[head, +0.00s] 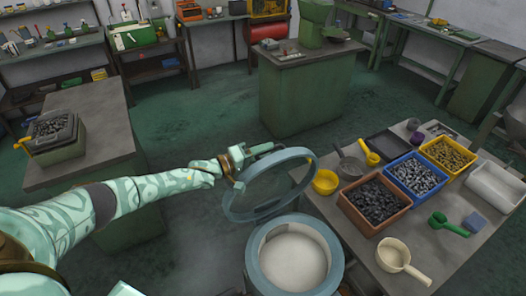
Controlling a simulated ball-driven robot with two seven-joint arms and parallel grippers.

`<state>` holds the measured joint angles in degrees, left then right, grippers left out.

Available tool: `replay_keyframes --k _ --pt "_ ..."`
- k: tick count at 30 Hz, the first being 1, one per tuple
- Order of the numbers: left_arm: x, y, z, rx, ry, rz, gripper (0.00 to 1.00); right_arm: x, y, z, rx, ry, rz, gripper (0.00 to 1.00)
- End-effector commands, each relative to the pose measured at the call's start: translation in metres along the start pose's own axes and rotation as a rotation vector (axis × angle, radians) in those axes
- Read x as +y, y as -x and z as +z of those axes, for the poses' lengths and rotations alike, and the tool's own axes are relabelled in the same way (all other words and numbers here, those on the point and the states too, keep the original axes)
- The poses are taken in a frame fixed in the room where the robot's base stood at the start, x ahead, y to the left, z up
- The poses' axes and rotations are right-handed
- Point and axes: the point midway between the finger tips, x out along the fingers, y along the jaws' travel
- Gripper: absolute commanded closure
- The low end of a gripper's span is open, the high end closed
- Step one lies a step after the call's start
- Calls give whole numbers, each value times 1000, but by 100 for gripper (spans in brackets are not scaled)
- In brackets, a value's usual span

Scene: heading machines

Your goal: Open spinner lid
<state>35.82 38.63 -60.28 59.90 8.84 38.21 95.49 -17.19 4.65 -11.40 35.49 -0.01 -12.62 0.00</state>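The spinner (335,245) is a grey-blue round drum at the bottom centre of the head view. Its mouth is uncovered and shows a pale, smooth inside. The spinner lid (233,209), a blue-grey ring with a see-through middle, is tilted up above the drum's far left edge. My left gripper (250,158) is at the lid's upper left rim, at the end of my patterned arm from the left. It appears to touch or overlap the rim. Its fingers are too small and overlapped to tell whether they close on anything. My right gripper is out of view.
Right of the spinner, a table holds an orange-brown bin (375,225), a blue bin (440,190), a yellow bin (470,165), a yellow cup (325,182) and a cream scoop (393,255). A bench (90,165) stands left. Open floor lies behind the lid.

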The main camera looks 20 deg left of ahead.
Motion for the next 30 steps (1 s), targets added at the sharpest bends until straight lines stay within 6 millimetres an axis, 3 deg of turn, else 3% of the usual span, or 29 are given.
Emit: replay_keyframes --k 6,10,24,30 --pt "1 2 0 1 1 2 66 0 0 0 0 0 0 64" --pt "0 16 -1 1 1 1 66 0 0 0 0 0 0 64" --pt "-2 135 0 -1 0 -3 66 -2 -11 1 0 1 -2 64" --pt "-1 159 -1 0 1 0 66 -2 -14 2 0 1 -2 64"
